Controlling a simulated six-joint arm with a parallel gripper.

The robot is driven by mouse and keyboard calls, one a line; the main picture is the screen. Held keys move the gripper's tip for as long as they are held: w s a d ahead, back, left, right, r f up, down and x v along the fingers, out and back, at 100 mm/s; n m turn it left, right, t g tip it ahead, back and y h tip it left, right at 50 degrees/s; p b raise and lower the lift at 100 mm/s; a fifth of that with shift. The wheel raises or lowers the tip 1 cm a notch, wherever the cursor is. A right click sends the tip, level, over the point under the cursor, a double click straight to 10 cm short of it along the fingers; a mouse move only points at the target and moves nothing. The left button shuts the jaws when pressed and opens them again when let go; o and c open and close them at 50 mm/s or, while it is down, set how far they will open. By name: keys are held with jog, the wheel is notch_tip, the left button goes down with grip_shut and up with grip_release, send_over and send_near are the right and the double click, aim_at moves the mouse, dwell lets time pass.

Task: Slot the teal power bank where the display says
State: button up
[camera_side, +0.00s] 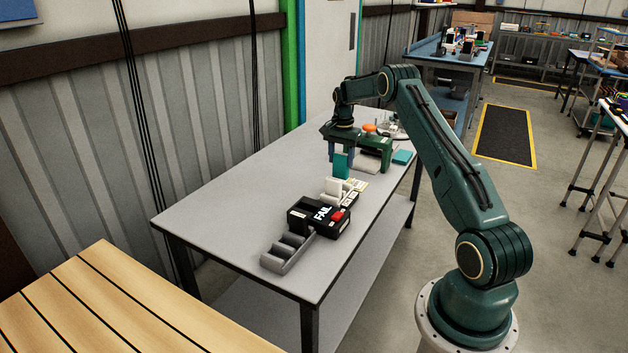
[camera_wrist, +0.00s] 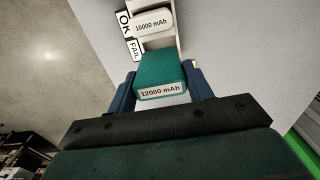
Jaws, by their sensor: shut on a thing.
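My gripper (camera_side: 341,157) is shut on the teal power bank (camera_side: 341,167), which hangs upright above the table. In the wrist view the teal power bank (camera_wrist: 161,75) sits between the blue fingers, with a "12000 mAh" label on its end. A white rack (camera_wrist: 150,40) lies just beyond it and holds a white power bank (camera_wrist: 152,22) marked "10000 mAh". Whether the teal power bank touches the rack is hard to tell.
A grey slotted holder (camera_side: 287,252) stands at the table's near end, looking empty. A flat teal thing (camera_side: 402,157) and an orange object (camera_side: 369,127) lie farther back near my gripper. The table's left side (camera_side: 240,190) is clear.

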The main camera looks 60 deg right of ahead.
aim_at(340, 175)
jog(key=shift+f, duration=0.15)
jog(key=shift+f, duration=3.05)
jog(key=shift+f, duration=0.25)
jog(key=o, duration=1.1)
jog(key=c, duration=0.4)
jog(key=shift+r, duration=4)
